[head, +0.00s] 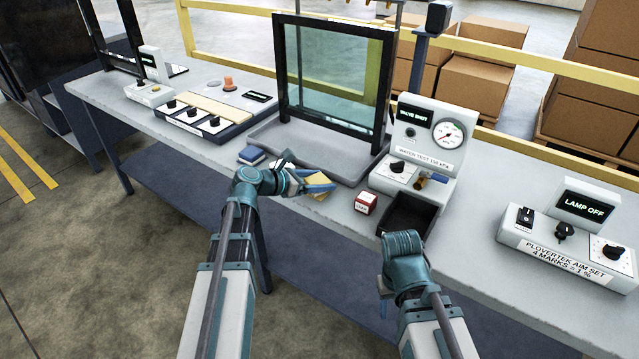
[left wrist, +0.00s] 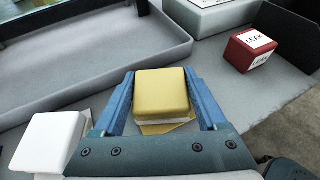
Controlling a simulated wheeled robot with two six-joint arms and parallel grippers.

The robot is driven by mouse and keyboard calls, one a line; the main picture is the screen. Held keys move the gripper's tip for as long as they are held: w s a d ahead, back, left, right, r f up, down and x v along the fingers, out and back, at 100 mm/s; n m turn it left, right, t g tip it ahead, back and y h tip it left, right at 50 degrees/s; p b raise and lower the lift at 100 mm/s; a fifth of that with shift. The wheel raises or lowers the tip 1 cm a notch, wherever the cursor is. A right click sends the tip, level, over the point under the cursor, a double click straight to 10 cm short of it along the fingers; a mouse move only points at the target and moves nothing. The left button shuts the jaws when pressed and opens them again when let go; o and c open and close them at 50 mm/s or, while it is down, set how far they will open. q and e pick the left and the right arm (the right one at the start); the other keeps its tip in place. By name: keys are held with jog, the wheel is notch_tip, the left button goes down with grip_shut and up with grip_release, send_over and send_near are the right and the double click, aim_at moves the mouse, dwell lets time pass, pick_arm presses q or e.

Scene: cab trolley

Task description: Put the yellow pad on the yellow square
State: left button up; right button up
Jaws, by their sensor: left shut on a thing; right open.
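The yellow pad (left wrist: 162,92) sits between the two blue fingers of my left gripper (left wrist: 165,100), which is shut on it. In the head view the yellow pad (head: 318,179) is at my left gripper (head: 308,183), over the front edge of the table. The yellow square (left wrist: 168,127) shows as a flat patch just below the pad in the left wrist view, mostly covered by it. I cannot tell if the pad touches it.
A blue pad (head: 251,155) lies left of my left gripper. A grey tray (head: 345,170) with a framed glass pane is behind. A red-and-white LEAK block (head: 366,202) stands to the right, near a black bin (head: 408,216) and a gauge box (head: 420,140).

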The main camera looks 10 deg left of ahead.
pick_arm(q)
jog(key=shift+f, duration=0.2)
jog(key=o, duration=1.1)
jog(key=shift+r, duration=0.1)
jog(key=shift+s+a+r, duration=0.15)
jog(key=shift+s+r, duration=0.05)
jog(key=shift+r, duration=0.15)
jog(key=p+v, duration=0.4)
jog(key=v, duration=0.7)
jog(key=shift+s+a+r+p, duration=0.1)
jog(key=shift+s+a+p, duration=0.05)
jog(key=shift+p, duration=0.15)
